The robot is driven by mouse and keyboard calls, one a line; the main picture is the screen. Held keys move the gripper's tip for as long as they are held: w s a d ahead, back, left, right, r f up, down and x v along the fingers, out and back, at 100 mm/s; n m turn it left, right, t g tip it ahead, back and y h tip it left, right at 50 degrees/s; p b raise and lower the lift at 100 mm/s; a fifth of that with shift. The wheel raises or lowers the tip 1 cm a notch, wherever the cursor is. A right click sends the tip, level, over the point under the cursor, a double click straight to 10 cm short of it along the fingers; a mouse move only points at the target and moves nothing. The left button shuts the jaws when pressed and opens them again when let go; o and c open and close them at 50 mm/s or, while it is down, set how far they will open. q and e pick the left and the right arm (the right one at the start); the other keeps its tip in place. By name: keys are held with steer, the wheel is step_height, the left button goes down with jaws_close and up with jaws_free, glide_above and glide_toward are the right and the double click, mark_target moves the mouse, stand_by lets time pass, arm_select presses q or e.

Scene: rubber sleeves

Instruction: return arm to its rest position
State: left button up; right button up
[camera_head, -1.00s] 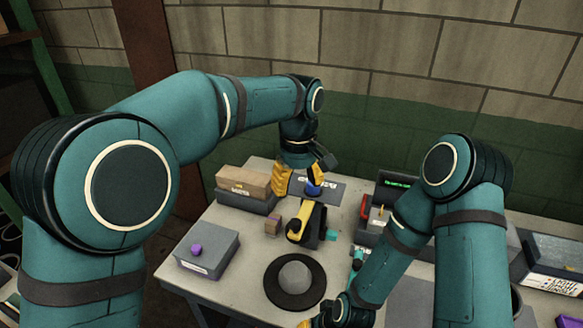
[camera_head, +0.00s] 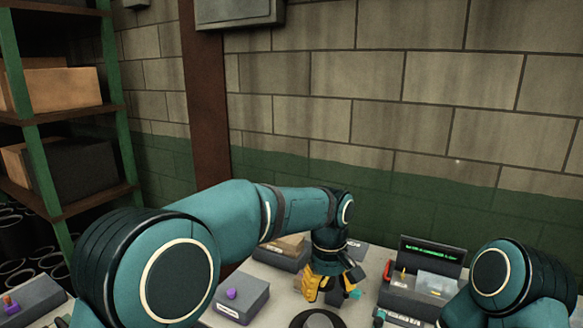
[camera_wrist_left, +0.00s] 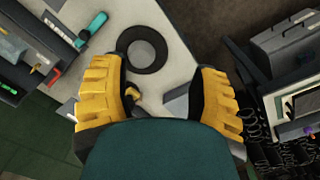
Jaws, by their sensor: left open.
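My left arm comes in from the left in the head view. Its yellow-fingered gripper (camera_head: 330,290) points down over the workbench. In the left wrist view the two fingers (camera_wrist_left: 157,98) stand wide apart, with nothing clamped between them. A small yellow piece (camera_wrist_left: 132,93) shows beyond the left finger; whether it touches the finger I cannot tell. Beyond the fingertips a black disc with a grey dome (camera_wrist_left: 146,50) lies on the bench, and its edge also shows in the head view (camera_head: 317,319). My right arm's upper part shows at the lower right; its gripper is out of view.
A grey box with a purple knob (camera_head: 243,306) stands left of the gripper. A box stack (camera_head: 280,256) is behind it. A device with a green display (camera_head: 430,248) stands to the right. A brick wall (camera_head: 400,110) backs the bench; a shelf (camera_head: 60,110) stands left.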

arm_select(q)
steer(key=a+f+m+h+b, duration=0.1)
steer(key=a+f, duration=0.2)
steer(key=f, duration=0.7)
steer(key=a+f+h+b, duration=0.1)
steer(key=a+f, duration=0.3)
steer(key=f, duration=0.5)
steer(key=s+a+f+t+b, duration=0.1)
steer(key=s+a+f, duration=0.4)
steer(key=s+f, duration=0.3)
steer(key=s+a+f+t+h+b, duration=0.1)
steer(key=s+a+f, duration=0.5)
steer(key=s+f, duration=0.3)
steer(key=shift+f+h, duration=0.25)
steer(key=shift+h, duration=0.05)
arm_select(e)
steer(key=f, duration=0.5)
steer(key=shift+w+a+f, duration=0.15)
steer(key=shift+w+a, duration=0.05)
steer(key=shift+w, duration=0.15)
